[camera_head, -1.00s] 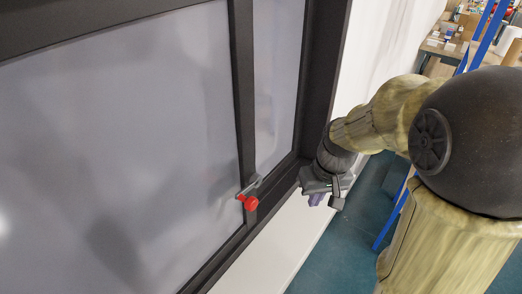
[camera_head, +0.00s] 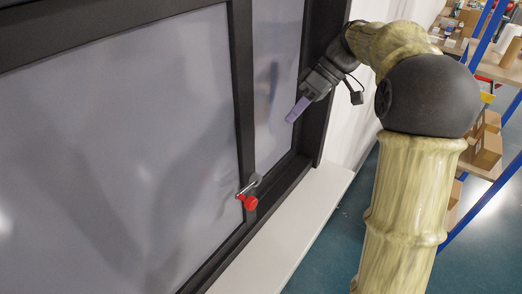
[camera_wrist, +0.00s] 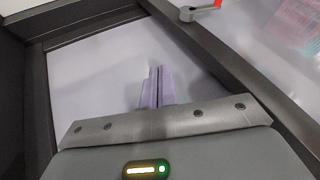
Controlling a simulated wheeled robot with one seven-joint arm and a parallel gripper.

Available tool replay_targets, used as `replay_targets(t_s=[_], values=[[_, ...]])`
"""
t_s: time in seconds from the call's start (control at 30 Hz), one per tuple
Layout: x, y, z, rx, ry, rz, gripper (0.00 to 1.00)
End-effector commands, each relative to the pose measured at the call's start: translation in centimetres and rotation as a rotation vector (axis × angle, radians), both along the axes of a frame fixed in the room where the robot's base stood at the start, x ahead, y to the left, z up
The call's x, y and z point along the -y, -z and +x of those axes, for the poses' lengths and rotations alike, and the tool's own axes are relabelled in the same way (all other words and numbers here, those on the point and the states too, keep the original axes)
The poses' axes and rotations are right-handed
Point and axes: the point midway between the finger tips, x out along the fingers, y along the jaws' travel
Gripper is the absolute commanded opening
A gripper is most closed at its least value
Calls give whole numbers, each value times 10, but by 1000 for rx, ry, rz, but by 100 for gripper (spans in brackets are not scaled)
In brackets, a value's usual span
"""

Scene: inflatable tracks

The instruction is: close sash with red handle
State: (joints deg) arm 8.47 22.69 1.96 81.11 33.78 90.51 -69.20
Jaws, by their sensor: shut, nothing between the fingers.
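A dark-framed window with pale grey panes fills the left of the head view. The red handle (camera_head: 250,202) sits low on the dark vertical bar between the wide left sash (camera_head: 120,130) and the narrow right pane (camera_head: 275,80). In the wrist view the handle's red tip (camera_wrist: 218,4) and grey lever (camera_wrist: 192,13) show at the top edge, on the dark bar. My gripper (camera_head: 292,117) is shut and empty, up and right of the handle, in front of the narrow pane. Its lilac fingers (camera_wrist: 157,84) are together in the wrist view.
A white sill (camera_head: 285,230) runs below the frame. A shelf unit with blue posts (camera_head: 478,205) and cardboard boxes (camera_head: 486,150) stands at the right. Teal floor (camera_head: 335,235) lies between sill and shelf.

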Motion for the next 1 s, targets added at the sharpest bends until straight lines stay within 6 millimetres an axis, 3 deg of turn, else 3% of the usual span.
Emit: replay_targets(t_s=[0.27,0.77,1.0], values=[[-10,12,-3,-4,1,-1,0],[-60,79,-15,-6,0,-3,0],[-80,77,-39,-2,-2,-2,0]])
